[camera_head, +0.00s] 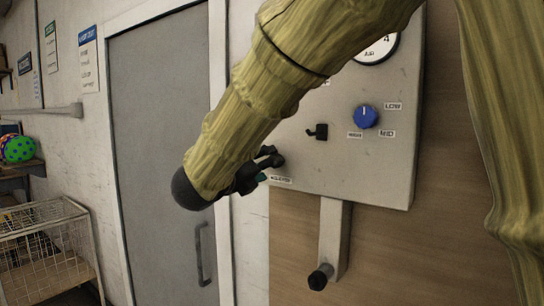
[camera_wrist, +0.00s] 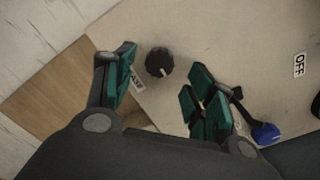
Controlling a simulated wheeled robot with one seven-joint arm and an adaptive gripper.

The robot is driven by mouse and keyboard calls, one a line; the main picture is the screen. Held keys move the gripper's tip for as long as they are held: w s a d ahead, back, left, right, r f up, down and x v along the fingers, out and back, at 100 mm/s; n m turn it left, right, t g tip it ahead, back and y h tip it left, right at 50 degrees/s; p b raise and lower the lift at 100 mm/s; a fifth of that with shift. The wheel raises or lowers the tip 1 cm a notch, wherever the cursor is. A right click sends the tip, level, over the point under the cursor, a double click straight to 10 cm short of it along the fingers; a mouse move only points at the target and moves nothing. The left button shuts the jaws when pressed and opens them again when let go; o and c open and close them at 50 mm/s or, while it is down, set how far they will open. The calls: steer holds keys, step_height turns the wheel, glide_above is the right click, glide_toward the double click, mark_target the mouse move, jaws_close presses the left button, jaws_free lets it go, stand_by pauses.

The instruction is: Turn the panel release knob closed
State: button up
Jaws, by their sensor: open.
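A round black knob (camera_wrist: 160,62) with a pale pointer mark sits on the grey panel (camera_wrist: 222,40). In the wrist view it shows between the spread fingers of my gripper (camera_wrist: 163,78), towards their tips. The pointer mark points down in that view. A white label (camera_wrist: 136,84) beside the knob is partly covered by the left finger. In the head view my gripper (camera_head: 262,170) is at the lower left corner of the panel (camera_head: 345,165), with a label (camera_head: 281,180) just below. The knob cannot be told apart from the dark fingers there. My gripper is open and holds nothing.
A blue dial (camera_head: 367,116), a black switch (camera_head: 317,132) and a round gauge (camera_head: 377,48) are on the panel. A black-ended fitting (camera_head: 320,277) sticks out below. A grey door (camera_head: 165,130) and a wire basket (camera_head: 45,245) are to the left.

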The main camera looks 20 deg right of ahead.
steer(key=shift+p+x, duration=0.6)
steer(key=shift+x, duration=1.3)
steer(key=c, duration=1.1)
steer(key=shift+o, duration=0.2)
steer(key=shift+f+n, duration=0.1)
steer(key=shift+n, duration=0.2)
steer(key=shift+n+g+p, duration=0.5)
steer(key=shift+n+p, duration=0.75)
steer(key=shift+n, duration=7.05)
